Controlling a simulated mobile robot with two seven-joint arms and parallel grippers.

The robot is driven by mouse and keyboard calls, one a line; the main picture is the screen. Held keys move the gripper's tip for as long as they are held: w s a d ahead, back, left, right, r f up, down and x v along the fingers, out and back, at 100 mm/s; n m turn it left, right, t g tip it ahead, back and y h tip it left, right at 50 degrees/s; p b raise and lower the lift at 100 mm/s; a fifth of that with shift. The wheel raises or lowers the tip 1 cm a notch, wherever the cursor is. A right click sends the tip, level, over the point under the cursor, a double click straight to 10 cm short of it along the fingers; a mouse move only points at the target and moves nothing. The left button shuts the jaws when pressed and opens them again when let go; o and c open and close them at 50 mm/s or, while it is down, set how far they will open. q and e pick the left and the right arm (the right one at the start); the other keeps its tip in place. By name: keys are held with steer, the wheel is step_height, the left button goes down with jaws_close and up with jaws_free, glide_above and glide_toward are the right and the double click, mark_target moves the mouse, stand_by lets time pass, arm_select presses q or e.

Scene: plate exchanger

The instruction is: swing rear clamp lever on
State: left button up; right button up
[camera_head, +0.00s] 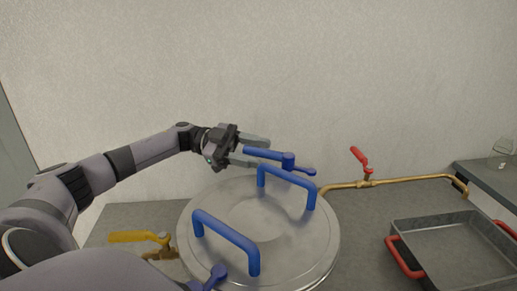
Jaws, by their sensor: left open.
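The rear clamp lever (264,154) is blue and sits on a pivot at the back rim of the round metal lid (244,212). Its long arm points left, and a short end reaches right. My left gripper (256,152) is open at the left end of this lever. Its two fingers point right, one behind and one in front of the lever's end. I cannot tell whether they touch it. A second blue lever (217,275) shows partly at the front rim, cut by my own arm. My right gripper is not in view.
Two blue arched handles, rear (287,178) and front (226,229), stand up from the lid. A brass pipe with a red valve handle (360,156) runs right. A yellow lever (134,237) is at left. A metal tray (397,229) with red handles stands at right.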

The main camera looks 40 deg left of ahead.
arm_select(q)
steer(key=shift+w+d, duration=0.2)
steer(key=shift+d, duration=0.3)
jaws_close()
